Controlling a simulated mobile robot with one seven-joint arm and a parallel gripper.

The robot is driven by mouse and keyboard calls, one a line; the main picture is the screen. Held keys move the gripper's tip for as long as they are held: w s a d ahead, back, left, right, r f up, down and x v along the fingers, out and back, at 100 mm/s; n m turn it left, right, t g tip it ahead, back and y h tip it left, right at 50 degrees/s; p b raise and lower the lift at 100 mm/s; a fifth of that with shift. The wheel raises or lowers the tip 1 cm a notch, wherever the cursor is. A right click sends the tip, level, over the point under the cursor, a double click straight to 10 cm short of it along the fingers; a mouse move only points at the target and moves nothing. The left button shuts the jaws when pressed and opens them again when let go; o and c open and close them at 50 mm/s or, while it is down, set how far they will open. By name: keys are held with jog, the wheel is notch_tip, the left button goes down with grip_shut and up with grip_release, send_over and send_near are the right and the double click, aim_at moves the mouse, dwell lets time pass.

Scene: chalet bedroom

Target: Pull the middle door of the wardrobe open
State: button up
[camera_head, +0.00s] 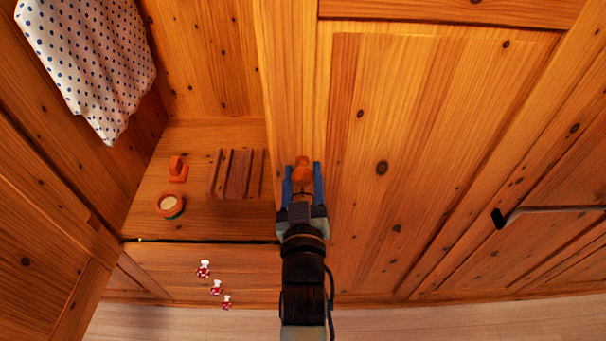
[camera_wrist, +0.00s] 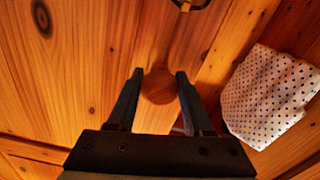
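The middle door (camera_head: 420,130) of the wardrobe is a knotty wood panel, right of an open compartment; whether it is ajar I cannot tell. Its round wooden knob (camera_head: 302,172) sits near the door's left edge. My gripper (camera_head: 302,168) reaches up to the knob with one blue finger on each side. In the wrist view the knob (camera_wrist: 160,86) lies between the two fingertips (camera_wrist: 160,73), with narrow gaps beside it. The fingers are apart and do not look closed on it.
Left of the door is an open compartment with a polka-dot cloth (camera_head: 92,60), a small round pot (camera_head: 170,204), an orange wooden piece (camera_head: 177,169) and a slatted wooden piece (camera_head: 237,174). Small red-and-white figures (camera_head: 216,287) show below. A dark metal bar (camera_head: 545,210) is at right.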

grip_shut()
jog(key=shift+s, duration=0.1)
